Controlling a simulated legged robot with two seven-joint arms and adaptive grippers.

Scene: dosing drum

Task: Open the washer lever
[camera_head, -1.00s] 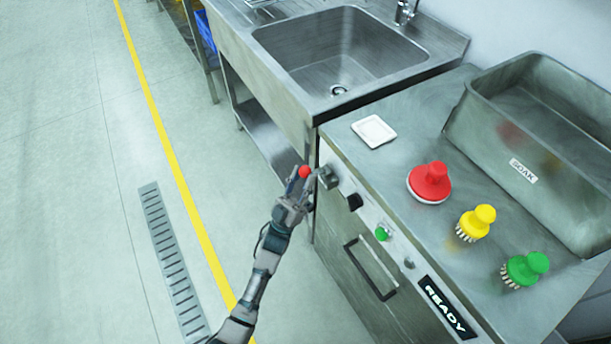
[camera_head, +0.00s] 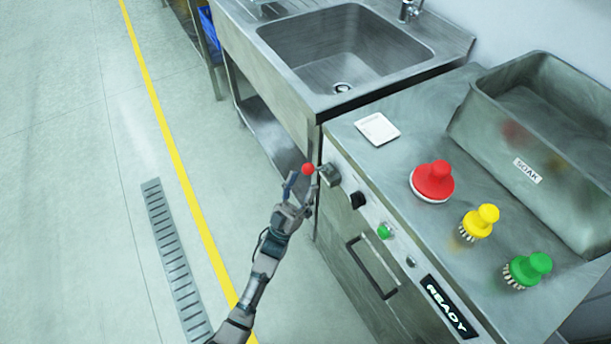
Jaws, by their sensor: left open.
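The washer (camera_head: 345,222) is a steel cabinet with a sloped control strip along its front edge. Its lever ends in a red ball knob (camera_head: 308,169) that sticks out from a grey mount (camera_head: 329,175) at the strip's left end. My left gripper (camera_head: 299,183) is open just below the knob, its two fingers pointing up towards it. The knob shows above and between the fingertips; I cannot tell whether they touch it. My right gripper is out of view.
On the strip are a black knob (camera_head: 358,200), a green button (camera_head: 384,231) and a READY sign (camera_head: 449,306). A sink (camera_head: 290,83) adjoins behind.

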